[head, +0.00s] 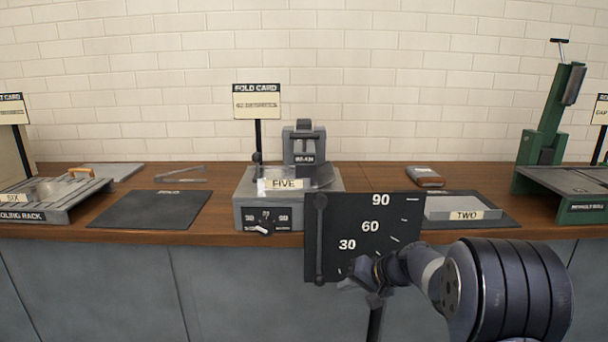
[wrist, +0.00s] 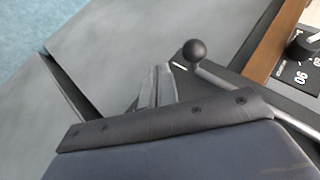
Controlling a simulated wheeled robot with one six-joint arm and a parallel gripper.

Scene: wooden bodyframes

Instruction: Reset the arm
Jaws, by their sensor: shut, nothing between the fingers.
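My gripper (head: 362,278) is in front of the lower part of a black angle panel (head: 375,215) marked 30, 60 and 90 in the head view. Its fingers also show in the wrist view (wrist: 157,84), close together with nothing between them. A dark lever arm (head: 319,240) hangs straight down along the panel's left edge, left of my gripper. In the wrist view its ball knob (wrist: 195,52) is just beyond and right of my fingertips, seemingly apart from them. Part of the panel is hidden behind my gripper and arm.
Behind the panel stands a grey machine labelled FIVE (head: 290,208) with a dial (head: 264,230). A tray labelled TWO (head: 460,209) is to the right, and a green machine (head: 552,130) beyond it. A rack (head: 40,205) and a black mat (head: 152,208) lie left on the wooden counter (head: 220,205).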

